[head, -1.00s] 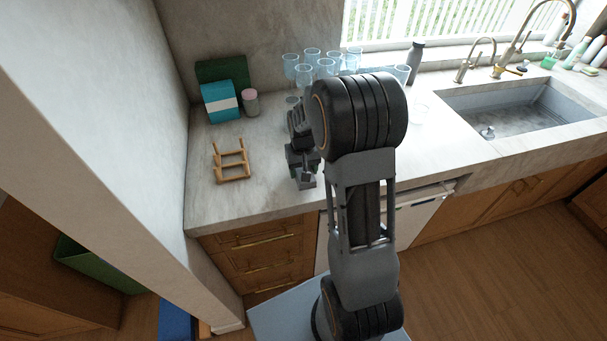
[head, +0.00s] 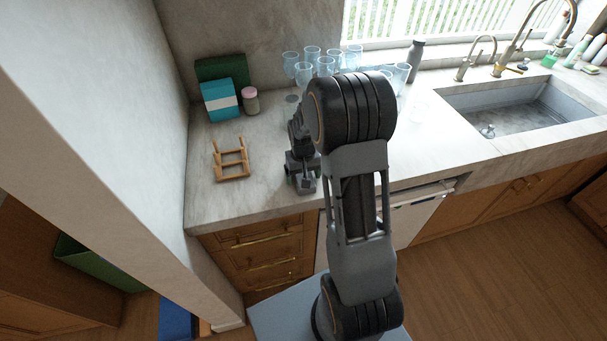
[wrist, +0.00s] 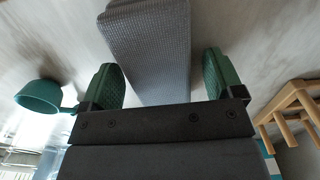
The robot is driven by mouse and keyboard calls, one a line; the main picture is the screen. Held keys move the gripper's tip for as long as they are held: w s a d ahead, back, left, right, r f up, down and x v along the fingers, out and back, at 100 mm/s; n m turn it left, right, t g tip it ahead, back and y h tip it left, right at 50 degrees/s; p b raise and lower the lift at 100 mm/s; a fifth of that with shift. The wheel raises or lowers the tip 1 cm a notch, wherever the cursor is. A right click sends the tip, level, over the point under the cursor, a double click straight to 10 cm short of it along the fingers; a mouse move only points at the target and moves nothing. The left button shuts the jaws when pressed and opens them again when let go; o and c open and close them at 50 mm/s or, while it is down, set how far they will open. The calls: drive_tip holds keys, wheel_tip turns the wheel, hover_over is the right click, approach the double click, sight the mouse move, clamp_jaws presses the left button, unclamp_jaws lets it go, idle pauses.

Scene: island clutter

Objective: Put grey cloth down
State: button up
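The grey cloth (wrist: 150,45), a folded block with a fine woven texture, lies in the wrist view with its near end between the fingers of my gripper (wrist: 163,80). The green finger pads are spread, with a gap visible on both sides of the cloth. In the head view my gripper (head: 302,182) is low over the counter's front part, right of the wooden rack. The cloth cannot be made out clearly there, as the gripper and arm cover that spot.
The wooden rack (head: 231,160) stands close on the left. Behind are a teal-and-white box (head: 220,100), a pink-lidded jar (head: 250,101) and several glasses (head: 303,73). A teal handled vessel (wrist: 40,96) shows in the wrist view. The sink (head: 505,110) is at right.

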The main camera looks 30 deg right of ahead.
wheel_tip(320, 180, up, 12)
drive_tip(key=f, duration=0.1)
drive_tip(key=s+a+r+n+t, duration=0.1)
drive_tip(key=s+a+r+t, duration=0.1)
drive_tip(key=s, duration=0.6)
drive_tip(key=s+a+r+n+t, duration=0.1)
drive_tip(key=s+a+r+t, duration=0.1)
drive_tip(key=s+a+r, duration=0.3)
drive_tip(key=s+a, duration=0.2)
drive_tip(key=s, duration=0.1)
drive_tip(key=shift+r+t+b, duration=0.2)
drive_tip(key=shift+t+b, duration=0.1)
drive_tip(key=shift+b, duration=0.1)
